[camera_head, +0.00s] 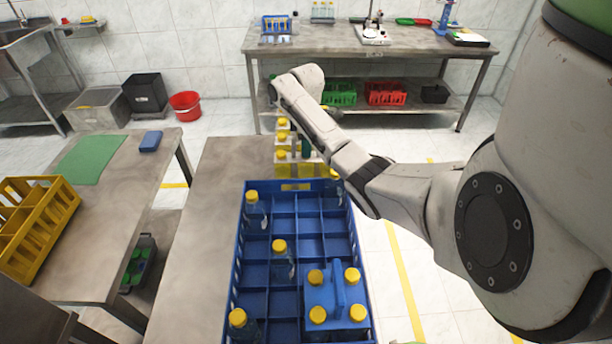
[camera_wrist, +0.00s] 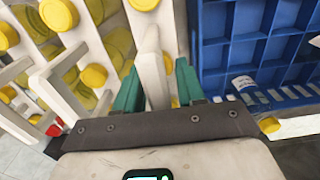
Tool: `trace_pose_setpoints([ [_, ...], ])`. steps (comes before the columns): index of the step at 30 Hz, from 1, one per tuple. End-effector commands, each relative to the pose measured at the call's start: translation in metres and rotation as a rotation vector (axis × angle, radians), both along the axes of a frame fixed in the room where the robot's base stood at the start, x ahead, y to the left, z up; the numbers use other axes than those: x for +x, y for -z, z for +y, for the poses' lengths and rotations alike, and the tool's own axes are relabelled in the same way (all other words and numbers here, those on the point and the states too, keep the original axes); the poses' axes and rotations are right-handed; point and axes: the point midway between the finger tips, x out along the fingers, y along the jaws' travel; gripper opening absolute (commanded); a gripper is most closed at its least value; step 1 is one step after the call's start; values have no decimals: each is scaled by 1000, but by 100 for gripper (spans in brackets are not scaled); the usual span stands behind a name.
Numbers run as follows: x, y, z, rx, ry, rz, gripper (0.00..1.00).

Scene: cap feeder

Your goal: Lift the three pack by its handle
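White bottle carriers (camera_head: 290,170) with yellow-capped bottles stand at the far end of the blue crate in the head view, partly behind my arm. In the wrist view, the three pack's white upright handle (camera_wrist: 152,75) shows between the two teal fingers of my gripper (camera_wrist: 158,85). The fingers stand apart, one on each side of it, with a visible gap at the right. I cannot tell how far down the handle they reach. In the head view my gripper is mostly hidden behind the arm. More white carrier frames (camera_wrist: 55,75) and yellow caps lie left of the fingers.
A blue divided crate (camera_head: 235,255) holds several loose yellow-capped bottles and a blue four-bottle carrier (camera_head: 340,285). Its wall is close right of the fingers in the wrist view. A yellow crate (camera_head: 40,225) sits on the left table. The bench left of the blue crate is clear.

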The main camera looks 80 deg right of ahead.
Motion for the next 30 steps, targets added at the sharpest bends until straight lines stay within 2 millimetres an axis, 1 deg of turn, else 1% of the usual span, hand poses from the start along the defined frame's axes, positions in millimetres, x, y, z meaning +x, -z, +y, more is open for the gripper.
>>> trace_pose_setpoints([
  [1, 0, 0, 0, 0, 0, 0, 34],
  [9, 0, 0, 0, 0, 0, 0, 8],
  [12, 0, 0, 0, 0, 0, 0, 0],
  [30, 0, -1, 0, -1, 0, 0, 0],
])
